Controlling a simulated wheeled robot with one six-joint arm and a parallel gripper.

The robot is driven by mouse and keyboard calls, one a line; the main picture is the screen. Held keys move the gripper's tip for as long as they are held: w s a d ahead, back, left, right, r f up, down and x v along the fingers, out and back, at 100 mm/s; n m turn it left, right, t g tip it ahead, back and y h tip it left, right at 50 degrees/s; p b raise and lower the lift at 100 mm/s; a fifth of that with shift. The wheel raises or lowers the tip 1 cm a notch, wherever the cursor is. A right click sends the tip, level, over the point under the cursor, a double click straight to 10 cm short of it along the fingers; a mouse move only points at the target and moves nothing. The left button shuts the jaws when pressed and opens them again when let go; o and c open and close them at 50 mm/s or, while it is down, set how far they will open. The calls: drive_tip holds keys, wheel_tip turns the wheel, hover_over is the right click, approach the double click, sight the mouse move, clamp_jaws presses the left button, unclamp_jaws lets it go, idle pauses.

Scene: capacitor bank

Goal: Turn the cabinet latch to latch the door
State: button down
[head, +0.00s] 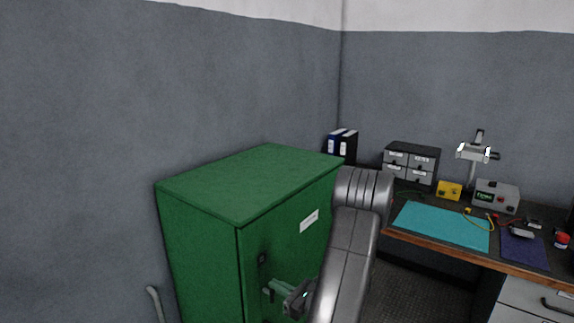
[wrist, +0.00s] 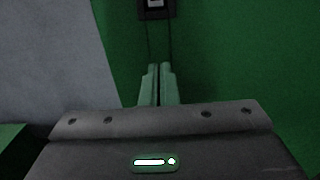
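The green cabinet (head: 205,245) stands against the grey wall, with its door closed or nearly so as far as I can tell. A small black fitting (head: 262,258), which looks like the latch, sits on the door. It also shows at the top edge of the wrist view as a black plate (wrist: 145,14) with a pale piece, partly cut off. My gripper (head: 268,291) is at the door, below this fitting. In the wrist view, its two fingers (wrist: 158,68) are together with only a thin dark line between them. I see nothing held. The latch's turn position is unclear.
A workbench (head: 430,243) with a teal mat (head: 445,226), drawer boxes (head: 410,165) and instruments stands at the right. Binders (head: 342,146) stand behind the cabinet. A grey curved bar (head: 155,303) is left of the cabinet. Dark floor shows between cabinet and bench.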

drive_tip(key=shift+f, duration=0.15)
drive_tip(key=v, duration=0.6)
drive_tip(key=shift+w+r, duration=0.1)
drive_tip(key=shift+r, duration=0.3)
